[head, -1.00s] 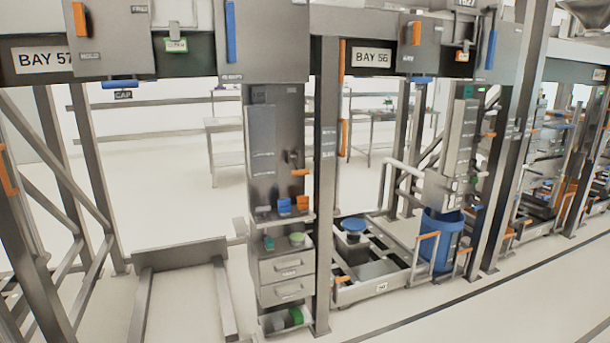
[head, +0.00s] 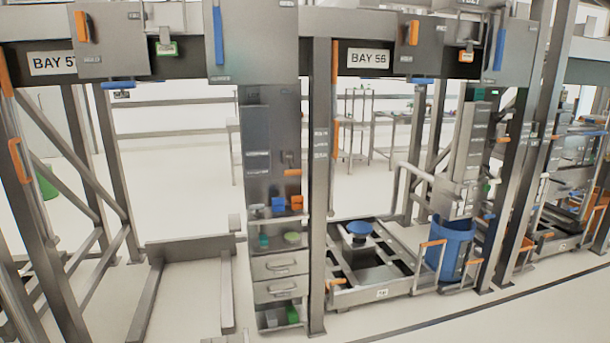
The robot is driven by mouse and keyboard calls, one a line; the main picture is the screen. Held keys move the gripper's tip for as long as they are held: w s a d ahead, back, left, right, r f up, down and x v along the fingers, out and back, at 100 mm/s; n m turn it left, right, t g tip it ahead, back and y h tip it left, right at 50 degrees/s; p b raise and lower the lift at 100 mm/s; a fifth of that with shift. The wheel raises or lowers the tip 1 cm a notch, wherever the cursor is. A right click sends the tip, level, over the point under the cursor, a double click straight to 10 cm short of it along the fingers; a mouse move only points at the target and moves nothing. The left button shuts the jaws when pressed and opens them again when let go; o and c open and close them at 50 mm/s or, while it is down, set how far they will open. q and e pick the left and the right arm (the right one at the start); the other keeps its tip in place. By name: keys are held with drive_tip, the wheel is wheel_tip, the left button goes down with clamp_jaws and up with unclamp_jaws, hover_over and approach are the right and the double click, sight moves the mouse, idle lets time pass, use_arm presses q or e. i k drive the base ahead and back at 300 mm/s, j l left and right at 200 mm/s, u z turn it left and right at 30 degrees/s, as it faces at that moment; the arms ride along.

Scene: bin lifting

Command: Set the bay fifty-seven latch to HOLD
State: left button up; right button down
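The bay fifty-seven sign (head: 52,63) is at the upper left, its last digit partly covered by a grey box (head: 110,45). This box carries an upright orange handle (head: 82,26), with a blue handle (head: 118,85) under its lower edge. A green-framed tag (head: 166,48) hangs just right of it. A second grey box (head: 258,45) carries a long upright blue handle (head: 217,36). The small labels are too blurred to read, so I cannot tell which handle is the latch or its setting. Neither of my grippers is in view.
A grey drawer column (head: 272,180) stands between bay fifty-seven and bay fifty-six (head: 368,58). Bay fifty-six holds a low frame (head: 340,297) and a blue bin (head: 452,245). A low rail frame (head: 190,247) lies under bay fifty-seven. Pale floor in front is clear.

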sight(292, 172)
drive_tip(key=l, duration=0.45)
drive_tip(key=i+l, duration=0.1)
drive_tip(key=l, duration=0.4)
drive_tip(key=i+l, duration=0.3)
drive_tip(key=l, duration=0.15)
drive_tip(key=i+l, duration=0.25)
drive_tip(key=l, duration=0.15)
drive_tip(key=i+l, duration=0.1)
drive_tip(key=i, duration=1.2)
drive_tip(key=i+j, duration=0.2)
drive_tip(key=i, duration=0.2)
drive_tip(key=i+j, duration=0.2)
drive_tip(key=i, duration=0.15)
drive_tip(key=i+j, duration=0.2)
drive_tip(key=i, duration=0.2)
